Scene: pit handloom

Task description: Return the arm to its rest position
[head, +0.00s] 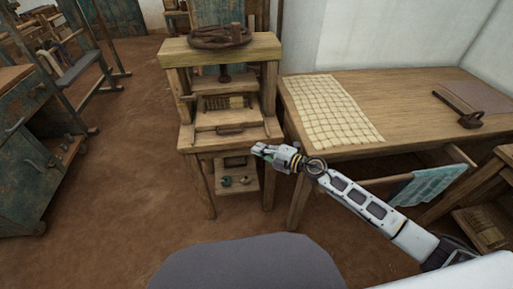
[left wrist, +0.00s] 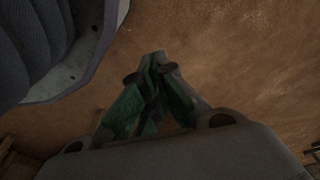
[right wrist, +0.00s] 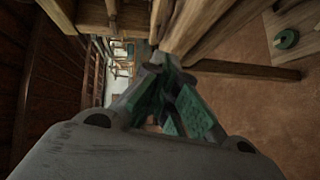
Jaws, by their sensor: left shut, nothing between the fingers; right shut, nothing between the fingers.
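My right arm comes in from the lower right of the head view. Its gripper (head: 261,150) is shut and empty, in front of the wooden press stand (head: 221,50) and close to the left end of the table. In the right wrist view the right gripper's green fingers (right wrist: 165,75) meet at the tips, with wooden beams just beyond them. My left gripper is not in the head view. In the left wrist view its fingers (left wrist: 155,62) are shut together with nothing between them, above bare brown floor.
The wooden table (head: 415,90) carries a gridded cloth (head: 328,108) and a dark tool (head: 470,119). A teal cloth (head: 425,186) hangs over a rail below it. A green cabinet (head: 25,170) stands at the left. The brown floor (head: 120,200) between cabinet and stand is clear.

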